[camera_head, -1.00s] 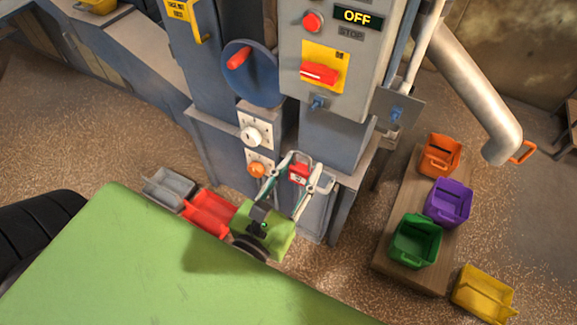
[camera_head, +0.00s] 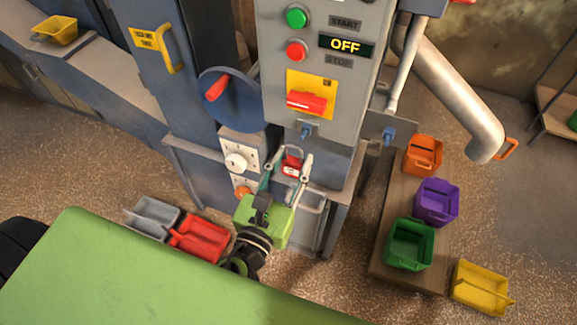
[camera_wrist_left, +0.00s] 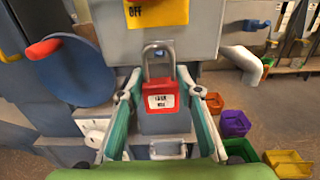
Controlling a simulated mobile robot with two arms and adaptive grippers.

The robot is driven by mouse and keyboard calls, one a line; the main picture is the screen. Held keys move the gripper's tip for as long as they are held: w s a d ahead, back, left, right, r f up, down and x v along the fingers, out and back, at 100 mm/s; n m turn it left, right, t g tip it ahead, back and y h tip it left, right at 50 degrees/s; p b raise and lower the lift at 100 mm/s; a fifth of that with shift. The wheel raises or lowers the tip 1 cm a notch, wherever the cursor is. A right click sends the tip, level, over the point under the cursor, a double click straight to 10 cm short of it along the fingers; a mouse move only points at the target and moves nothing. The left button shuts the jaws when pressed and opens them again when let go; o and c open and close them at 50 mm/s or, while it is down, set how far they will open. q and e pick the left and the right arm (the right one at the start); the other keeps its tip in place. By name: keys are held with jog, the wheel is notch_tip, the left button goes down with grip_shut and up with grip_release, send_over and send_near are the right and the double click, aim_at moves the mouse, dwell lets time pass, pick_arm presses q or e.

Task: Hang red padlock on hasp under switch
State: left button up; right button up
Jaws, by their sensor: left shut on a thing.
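The red padlock (camera_head: 291,166) has a grey shackle pointing up and a white label; it also shows in the left wrist view (camera_wrist_left: 161,97). My left gripper (camera_head: 289,172) is shut on the padlock's body, a finger on each side. The padlock is upright, a little below the control box. The switch (camera_head: 306,102) is a red handle on a yellow plate under the OFF display. The hasp (camera_head: 306,130), with a blue part on it, sits at the box's lower edge, just above the shackle in the picture. The shackle looks apart from it. My right gripper is not in view.
A blue wheel (camera_head: 229,97) with a red handle is left of the box. A white socket plate (camera_head: 240,157) is below it. Orange (camera_head: 423,155), purple (camera_head: 437,202) and green (camera_head: 409,245) buckets stand on a bench at right. Another blue-tagged bracket (camera_head: 388,136) is right of the box.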

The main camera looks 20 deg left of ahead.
pick_arm(q)
jog(key=shift+w+r, duration=0.15)
jog(key=shift+w, duration=0.45)
jog(key=shift+w+d+p, duration=0.1)
jog(key=shift+w+p, duration=0.2)
jog(key=shift+w, duration=0.15)
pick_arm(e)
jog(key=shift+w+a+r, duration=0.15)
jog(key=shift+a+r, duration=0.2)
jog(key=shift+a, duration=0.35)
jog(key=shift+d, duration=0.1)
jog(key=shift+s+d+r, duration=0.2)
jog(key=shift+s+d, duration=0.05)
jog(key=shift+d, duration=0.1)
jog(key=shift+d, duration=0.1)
pick_arm(q)
jog(key=shift+p, duration=0.35)
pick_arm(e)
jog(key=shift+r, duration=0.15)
pick_arm(q)
jog(key=shift+w, duration=0.15)
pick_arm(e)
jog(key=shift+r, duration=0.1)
